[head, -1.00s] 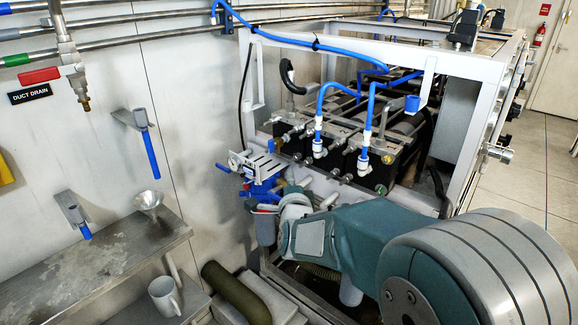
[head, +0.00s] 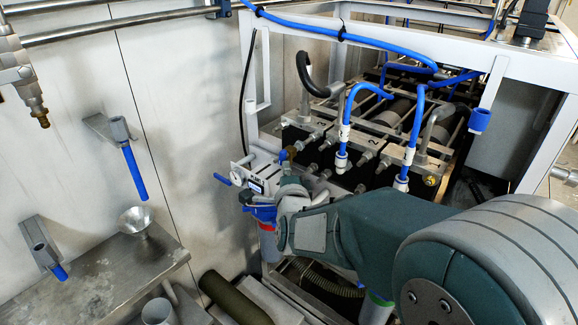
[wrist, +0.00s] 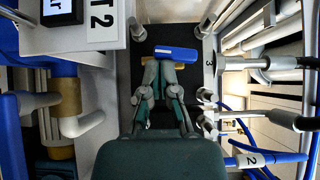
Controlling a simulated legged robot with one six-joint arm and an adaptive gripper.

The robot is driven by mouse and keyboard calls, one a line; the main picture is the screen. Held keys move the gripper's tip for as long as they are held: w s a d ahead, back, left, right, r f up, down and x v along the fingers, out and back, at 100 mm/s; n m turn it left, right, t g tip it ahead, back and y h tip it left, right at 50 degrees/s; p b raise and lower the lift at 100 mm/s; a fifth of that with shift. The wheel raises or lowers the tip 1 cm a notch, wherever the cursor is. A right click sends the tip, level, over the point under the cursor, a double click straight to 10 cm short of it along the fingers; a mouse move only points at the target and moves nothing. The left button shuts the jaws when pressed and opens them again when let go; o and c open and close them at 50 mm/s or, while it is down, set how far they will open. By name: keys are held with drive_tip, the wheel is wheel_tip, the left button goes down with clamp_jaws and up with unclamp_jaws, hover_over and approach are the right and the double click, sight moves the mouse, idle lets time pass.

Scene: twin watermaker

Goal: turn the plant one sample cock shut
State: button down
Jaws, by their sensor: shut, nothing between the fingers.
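My gripper (wrist: 163,62) is shut and empty in the wrist view. Its fingertips are at or just short of a blue lever (wrist: 177,54) lying crosswise ahead of them; I cannot tell whether they touch. In the head view a small blue lever (head: 283,156) stands by a brass fitting at the frame's left end, just above my gripper (head: 287,184). Another blue lever (head: 222,179) sticks out left of the white gauge panel (head: 262,172). No label here shows which lever is the plant one sample cock.
A white panel marked "T 2" (wrist: 101,24) is close on the left in the wrist view. Pipe fittings (wrist: 245,63) crowd the right. In the head view a white frame post (head: 544,150) and blue hoses (head: 416,117) surround the units. A funnel (head: 136,220) sits on the left shelf.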

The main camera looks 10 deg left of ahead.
drive_tip(key=m+t, duration=0.2)
drive_tip(key=a+f+m+t, duration=0.1)
drive_tip(key=m, duration=0.2)
drive_tip(key=w+m+t+h, duration=0.1)
drive_tip(key=m+t, duration=0.1)
drive_tip(key=shift+a+f+t, duration=0.15)
drive_tip(key=shift+f+t, duration=0.15)
drive_tip(key=shift+f, duration=0.1)
idle(0.6)
drive_tip(key=shift+w, duration=0.1)
drive_tip(key=shift+a, duration=0.25)
drive_tip(key=shift+d, duration=0.15)
idle(0.5)
